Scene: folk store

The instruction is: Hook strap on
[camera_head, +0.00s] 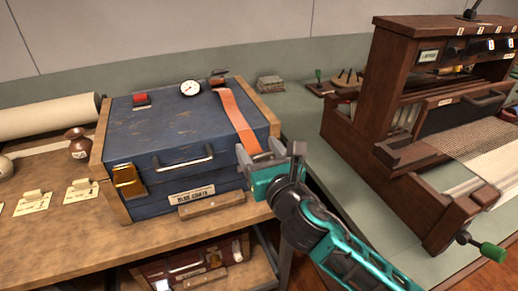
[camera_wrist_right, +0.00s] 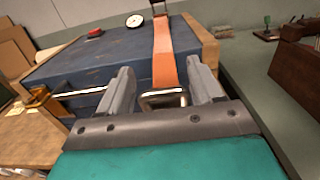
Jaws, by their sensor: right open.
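The blue chest (camera_head: 165,130) stands closed on the wooden bench at left. An orange strap (camera_head: 238,117) runs from a fitting (camera_head: 218,76) at the back of its lid to the front edge and hangs over it. In the right wrist view the strap (camera_wrist_right: 163,50) ends at a metal loop (camera_wrist_right: 163,98). My right gripper (camera_head: 271,158) is at the chest's front right corner. Its jaws are apart, one on each side of the strap end and loop. It partly hides the chest front below the strap. My left gripper is out of view.
A metal handle (camera_head: 183,162) and brass latch (camera_head: 128,181) are on the chest front. A round dial (camera_head: 190,88) and red piece (camera_head: 141,99) are on its lid. A wooden loom (camera_head: 420,110) stands at right. The grey-green counter between chest and loom is mostly clear.

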